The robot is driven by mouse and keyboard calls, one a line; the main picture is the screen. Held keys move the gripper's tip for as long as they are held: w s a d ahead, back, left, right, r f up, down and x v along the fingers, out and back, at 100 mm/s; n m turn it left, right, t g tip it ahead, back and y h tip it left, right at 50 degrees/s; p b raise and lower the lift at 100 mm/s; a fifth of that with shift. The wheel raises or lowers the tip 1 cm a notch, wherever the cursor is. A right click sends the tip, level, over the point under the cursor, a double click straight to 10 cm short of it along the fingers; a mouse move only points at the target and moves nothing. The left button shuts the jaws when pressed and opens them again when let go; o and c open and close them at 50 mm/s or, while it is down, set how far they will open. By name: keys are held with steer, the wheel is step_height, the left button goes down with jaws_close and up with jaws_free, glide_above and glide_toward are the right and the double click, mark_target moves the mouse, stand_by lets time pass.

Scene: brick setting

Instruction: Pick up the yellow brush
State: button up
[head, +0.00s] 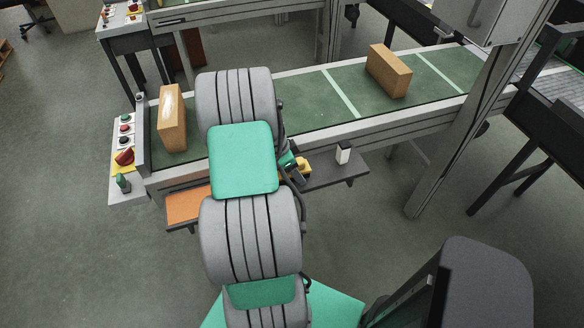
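A small yellow object (304,165), which may be the yellow brush, shows just right of my arm at the grey shelf along the conveyor's near side. Only part of it is visible, so I cannot tell its full shape. The end of my arm reaches down over this shelf and is mostly hidden behind my own grey and green links. A dark part, likely my gripper (296,173), shows close beside the yellow object. I cannot tell whether it touches or holds it, or whether its fingers are open.
A green conveyor (310,105) runs behind the shelf (325,175), carrying a left box (172,125) and a right box (388,72). An orange panel (186,207) and a small white block (343,153) are on the shelf. A control panel (124,150) stands left; a metal post (470,110) stands right.

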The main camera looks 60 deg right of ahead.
steer(key=c, duration=1.6)
steer(key=shift+r, duration=0.15)
steer(key=shift+w+r, duration=0.1)
steer(key=shift+r, duration=0.15)
steer(key=b+v, duration=0.1)
steer(key=v, duration=0.2)
steer(key=shift+s+d+r+b, duration=0.15)
steer(key=shift+s+r+b, duration=0.05)
steer(key=shift+b, duration=0.15)
steer(key=a+r, duration=0.1)
steer(key=w+a+r, duration=0.1)
steer(key=r, duration=0.1)
steer(key=w+a+r+b, duration=0.1)
steer(key=r, duration=0.1)
steer(key=shift+a, duration=0.4)
steer(key=w+a+r+b, duration=0.1)
steer(key=w+a+r, duration=0.3)
steer(key=a, duration=0.4)
